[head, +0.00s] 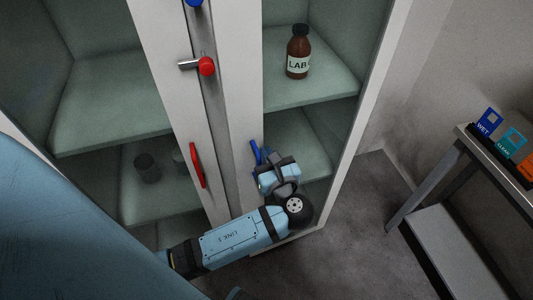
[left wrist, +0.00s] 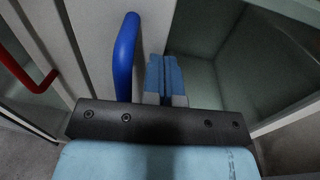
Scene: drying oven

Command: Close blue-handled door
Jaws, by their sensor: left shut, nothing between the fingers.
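The blue handle (head: 254,153) is on the right-hand door (head: 238,90) of a tall pale cabinet. It is partly hidden behind my left gripper (head: 263,165). In the left wrist view the blue handle (left wrist: 125,55) is a thick upright bar. My left gripper's fingers (left wrist: 165,80) are shut and empty, just right of the handle; I cannot tell whether they touch it. How far the blue-handled door stands open cannot be told. My right gripper is not in view.
A red handle (head: 197,165) is on the neighbouring left door. A red knob (head: 206,66) and a blue knob (head: 195,2) sit above. A brown bottle (head: 298,52) stands on a right-hand shelf. A bench (head: 465,135) with labelled blocks stands at right; floor between is clear.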

